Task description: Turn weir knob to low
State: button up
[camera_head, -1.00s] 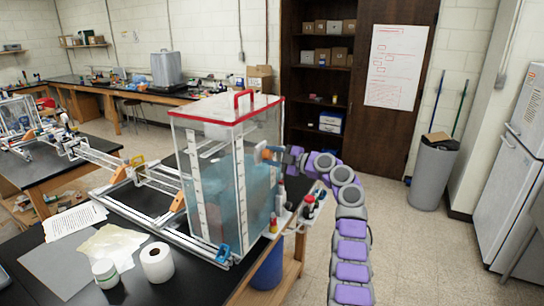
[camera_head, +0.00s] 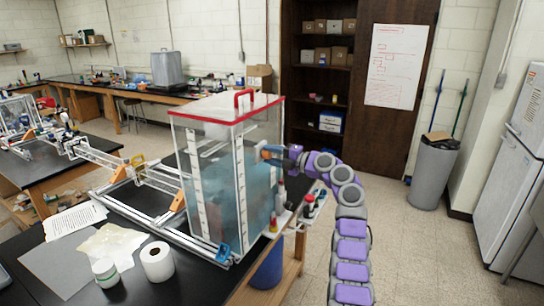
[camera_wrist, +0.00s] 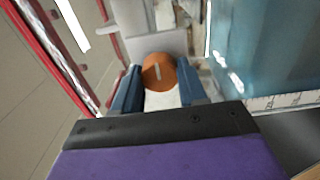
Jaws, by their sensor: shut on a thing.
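The weir knob is an orange disc with a pale line on its face, in the wrist view (camera_wrist: 159,72). My gripper (camera_wrist: 160,92) is shut on the knob, with one blue finger on each side of it. In the head view my gripper (camera_head: 270,152) reaches from the right to the side of the clear water tank (camera_head: 213,170). Only a bit of orange shows there beside the fingers. The tank has a red-rimmed lid and blue water inside. I cannot read any low mark near the knob.
Small bottles (camera_head: 278,212) stand on a ledge below my arm at the tank's side. A paper roll (camera_head: 157,262) and a white jar (camera_head: 105,271) stand on the black bench. The floor to the right is open, with a grey bin (camera_head: 433,172) farther back.

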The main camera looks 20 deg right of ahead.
jog(key=shift+d+f, duration=0.1)
jog(key=shift+f, duration=0.3)
jog(key=o, duration=1.1)
jog(key=shift+w, duration=0.15)
jog(key=shift+c, duration=0.2)
jog(key=shift+r, duration=0.2)
jog(key=v, duration=1.7)
jog(key=shift+d+p, duration=0.25)
jog(key=shift+p, duration=0.05)
jog(key=shift+f, duration=0.1)
